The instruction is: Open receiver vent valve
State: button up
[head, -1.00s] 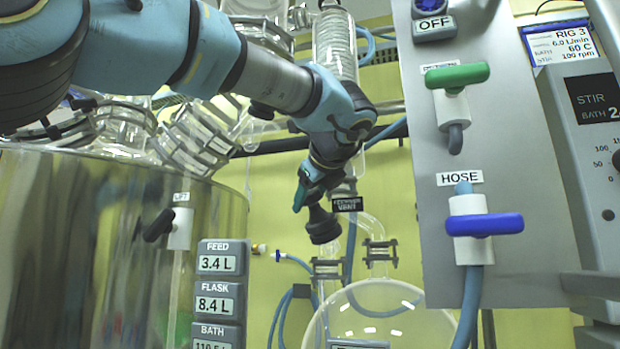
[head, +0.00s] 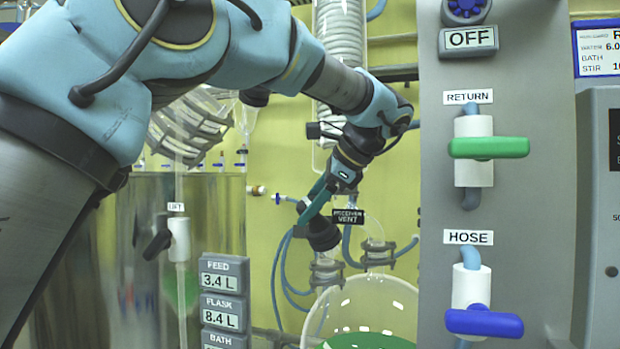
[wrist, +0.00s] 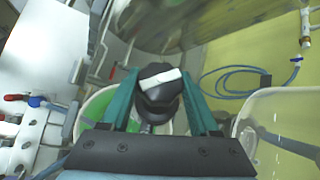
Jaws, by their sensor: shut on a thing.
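The receiver vent valve's black knob (head: 322,235) is at the middle of the head view, beside a black label reading "RECEIVER VENT" (head: 347,216). My gripper (head: 318,208) reaches it from above, with its teal fingers on the knob. In the wrist view the knob (wrist: 158,98) sits between the two teal fingers of my gripper (wrist: 160,105), which is shut on it. A white bar mark (wrist: 160,79) crosses the knob's top at a slight tilt. The valve body behind the knob is mostly hidden.
A clear glass receiver (head: 375,300) stands below the vent. To the right, a grey panel (head: 440,200) carries a green RETURN handle (head: 488,147) and a blue HOSE handle (head: 484,322). A metal vessel (head: 220,225) and readouts (head: 222,290) stand left. Blue hoses (head: 283,275) hang behind.

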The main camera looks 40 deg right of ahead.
jog(key=shift+n+g+y+p, duration=0.5)
jog(key=shift+n+p, duration=0.2)
jog(key=shift+p, duration=0.6)
jog(key=shift+f, duration=0.1)
jog(key=o, duration=1.4)
jog(key=shift+b, duration=0.4)
